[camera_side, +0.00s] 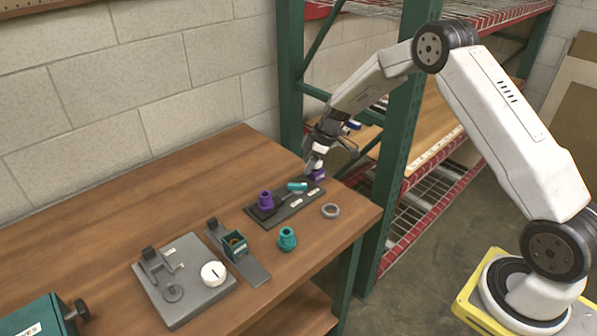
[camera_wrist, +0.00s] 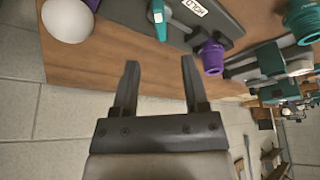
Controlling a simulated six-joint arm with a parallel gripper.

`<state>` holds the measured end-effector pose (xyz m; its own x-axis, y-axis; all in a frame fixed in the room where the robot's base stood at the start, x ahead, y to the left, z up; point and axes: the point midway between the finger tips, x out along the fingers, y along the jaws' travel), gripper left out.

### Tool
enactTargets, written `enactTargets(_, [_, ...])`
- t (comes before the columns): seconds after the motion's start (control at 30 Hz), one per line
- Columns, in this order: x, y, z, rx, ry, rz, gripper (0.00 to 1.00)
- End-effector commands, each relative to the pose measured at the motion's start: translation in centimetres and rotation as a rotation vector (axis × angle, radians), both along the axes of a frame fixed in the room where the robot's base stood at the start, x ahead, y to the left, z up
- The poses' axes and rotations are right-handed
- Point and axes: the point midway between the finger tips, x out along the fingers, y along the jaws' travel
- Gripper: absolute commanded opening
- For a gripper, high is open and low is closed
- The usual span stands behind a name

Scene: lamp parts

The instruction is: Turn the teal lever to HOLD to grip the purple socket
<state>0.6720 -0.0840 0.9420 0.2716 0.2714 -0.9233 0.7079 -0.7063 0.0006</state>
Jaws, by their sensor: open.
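The purple socket (camera_side: 265,201) stands upright at the left end of a dark plate (camera_side: 287,209); it also shows in the wrist view (camera_wrist: 211,57). The teal lever (camera_side: 297,186) is on the same plate, toward its far end, and shows at the top of the wrist view (camera_wrist: 160,18). A label reading HOLD (camera_wrist: 195,8) lies beside the lever. I cannot tell whether the socket is gripped. My gripper (camera_wrist: 158,64) is open and empty, apart from lever and socket. In the side view it is near the table's far right corner (camera_side: 332,150).
A white bulb (camera_wrist: 68,20) with a purple base (camera_side: 317,175) is close to my gripper. A grey ring (camera_side: 331,211) and a teal part (camera_side: 287,239) are near the front edge. A teal box fixture (camera_side: 235,246) and grey plate (camera_side: 184,280) stand left. A green shelf post (camera_side: 395,150) rises behind.

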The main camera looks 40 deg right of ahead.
Motion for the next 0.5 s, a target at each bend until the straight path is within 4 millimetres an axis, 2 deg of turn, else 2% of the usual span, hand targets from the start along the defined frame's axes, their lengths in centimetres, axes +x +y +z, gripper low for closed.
enactTargets(0.27, [0.3, 0.4, -1.2, 0.001, 0.004, 0.0, 0.57])
enactTargets(0.5, [0.9, 1.1, -3.5, -0.001, 0.003, 0.001, 0.57])
